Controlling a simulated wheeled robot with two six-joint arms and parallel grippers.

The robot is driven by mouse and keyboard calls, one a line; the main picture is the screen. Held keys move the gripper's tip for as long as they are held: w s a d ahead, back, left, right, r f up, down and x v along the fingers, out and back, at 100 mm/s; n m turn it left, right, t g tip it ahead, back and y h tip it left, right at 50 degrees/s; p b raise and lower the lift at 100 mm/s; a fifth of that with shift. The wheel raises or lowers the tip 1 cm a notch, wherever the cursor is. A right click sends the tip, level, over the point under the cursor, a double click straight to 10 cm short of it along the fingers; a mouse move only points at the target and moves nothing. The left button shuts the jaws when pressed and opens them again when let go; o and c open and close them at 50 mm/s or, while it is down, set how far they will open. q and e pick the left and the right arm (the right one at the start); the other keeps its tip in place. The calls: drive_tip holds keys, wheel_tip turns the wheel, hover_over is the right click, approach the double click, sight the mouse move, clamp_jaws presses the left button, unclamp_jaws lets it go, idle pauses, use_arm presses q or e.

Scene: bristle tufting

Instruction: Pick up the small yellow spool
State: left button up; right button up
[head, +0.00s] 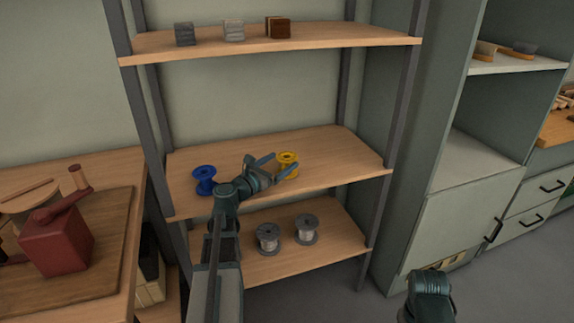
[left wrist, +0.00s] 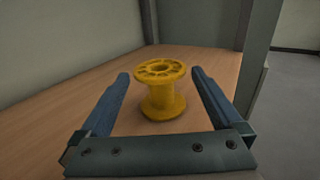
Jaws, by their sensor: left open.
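The small yellow spool (head: 288,164) stands upright on the middle shelf, right of centre in the head view. In the left wrist view the yellow spool (left wrist: 161,90) stands between and just beyond the two blue fingertips. My left gripper (head: 280,168) is open and reaches over the shelf toward the spool, with nothing held. Its open fingers also show in the left wrist view (left wrist: 160,76). I cannot tell whether a finger touches the spool. My right arm shows at the lower right of the head view, and its gripper fingers are not visible.
A blue spool (head: 204,180) stands on the middle shelf (head: 330,150) at the left. Two grey spools (head: 268,238) (head: 306,229) stand on the lower shelf. Several small blocks (head: 233,31) sit on the top shelf. Dark posts (head: 395,120) frame the shelves. A red grinder (head: 57,240) stands on the left bench.

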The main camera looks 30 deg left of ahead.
use_arm(q)
drive_tip(key=shift+w+d, duration=0.1)
drive_tip(key=shift+w, duration=1)
drive_tip(key=c, duration=1.1)
drive_tip(key=shift+r, duration=0.15)
drive_tip(key=shift+c, duration=0.2)
use_arm(e)
drive_tip(key=shift+r, duration=0.1)
